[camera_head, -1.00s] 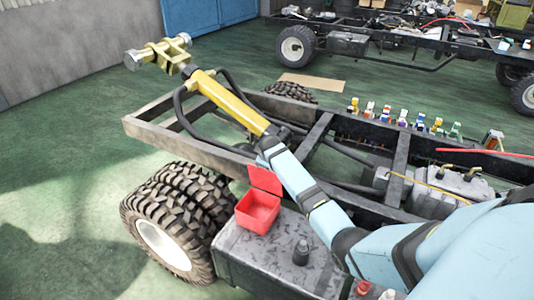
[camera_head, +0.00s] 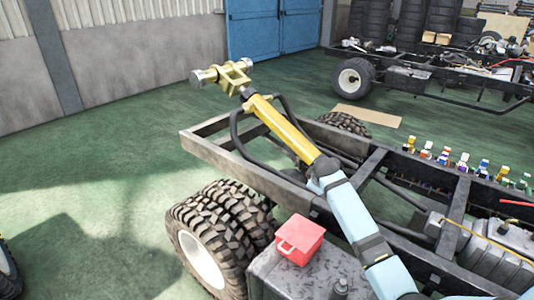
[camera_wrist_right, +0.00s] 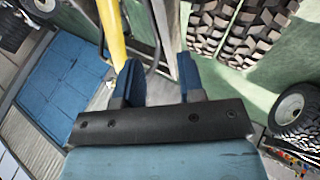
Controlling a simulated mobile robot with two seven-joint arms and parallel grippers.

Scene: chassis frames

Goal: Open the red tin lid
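The red tin (camera_head: 300,240) sits on the grey box at the side of the chassis. Its lid (camera_head: 302,230) looks down on it, and a handle shows at its front left. My right arm comes in from the lower right. My right gripper (camera_head: 320,166) is beyond the tin, near the yellow cylinder and apart from the tin. In the right wrist view my right gripper (camera_wrist_right: 160,68) has its two dark blue fingers spread, with nothing between them. The tin is not visible in that view. My left gripper is not in view.
The yellow cylinder (camera_head: 284,131) slants up over the chassis frame (camera_head: 225,160). Treaded wheels (camera_head: 215,235) stand left of the tin. Several small coloured bottles (camera_head: 463,163) line the far rail.

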